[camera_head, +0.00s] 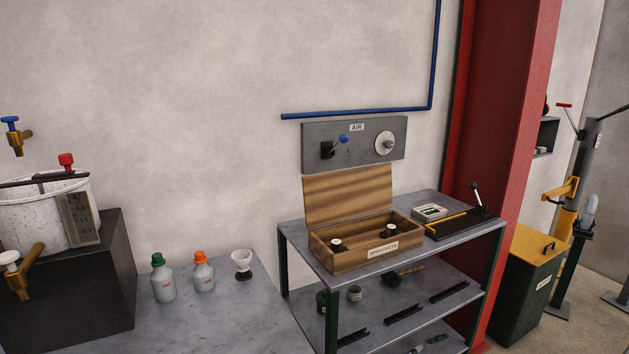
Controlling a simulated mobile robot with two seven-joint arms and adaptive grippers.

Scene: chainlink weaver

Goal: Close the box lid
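A wooden box (345,261) with a paper label on its front stands on the top shelf of a grey metal rack. Its lid (348,195) stands open, nearly upright at the back, with its inner face toward me. Two small dark parts with pale tops lie inside, one at the left (336,244) and one at the right (390,230). Neither of my grippers is in this view.
The rack's top shelf (320,262) also holds a small tray (429,212) and a black lever tool (462,222) right of the box. A grey air panel (365,130) is on the wall behind the lid. Bottles (164,283) stand on the left bench.

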